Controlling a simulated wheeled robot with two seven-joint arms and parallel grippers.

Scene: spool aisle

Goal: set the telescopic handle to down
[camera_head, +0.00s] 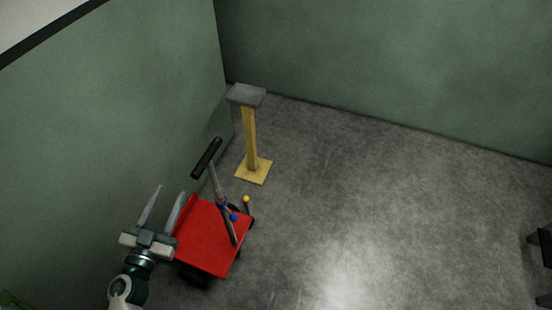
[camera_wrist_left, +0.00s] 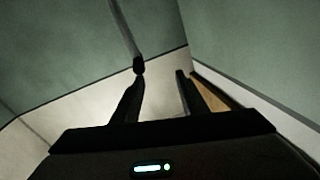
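The telescopic handle has a black crossbar grip (camera_head: 207,157) on a grey pole (camera_head: 214,181) with a blue collar. It rises at a slant from a red cart (camera_head: 205,238), and the grip stands clear above the cart. My left gripper (camera_head: 169,191) is open and empty, left of the pole and below and left of the grip in the head view, apart from both. In the left wrist view, its two dark fingers (camera_wrist_left: 160,85) stand spread. I cannot tell what the thin grey bar (camera_wrist_left: 124,30) above them is. My right gripper is not in view.
A yellow post (camera_head: 250,138) with a grey top and square base stands behind the cart. A small yellow knob (camera_head: 246,199) and a blue knob (camera_head: 234,217) sit near the pole. Green walls close the left and back. A dark object (camera_head: 543,247) is at the right edge. The floor between is clear.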

